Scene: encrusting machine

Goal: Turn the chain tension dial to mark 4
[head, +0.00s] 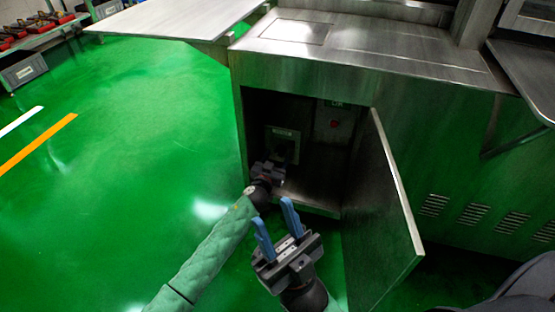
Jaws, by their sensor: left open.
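The chain tension dial cannot be made out clearly. Inside the open cabinet is a small pale panel (283,132) with a label along its top and a darker area below, partly covered by my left gripper. My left gripper (276,163) is at the cabinet opening, just in front of and below this panel. It is open, and I cannot tell whether it touches anything. My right gripper (272,211) is nearer to me, outside the cabinet and below the opening. Its two blue fingers are spread apart with nothing between them.
The cabinet door (385,215) stands swung open to the right of both grippers. The steel machine top (370,45) is above. Green floor (130,150) is free on the left.

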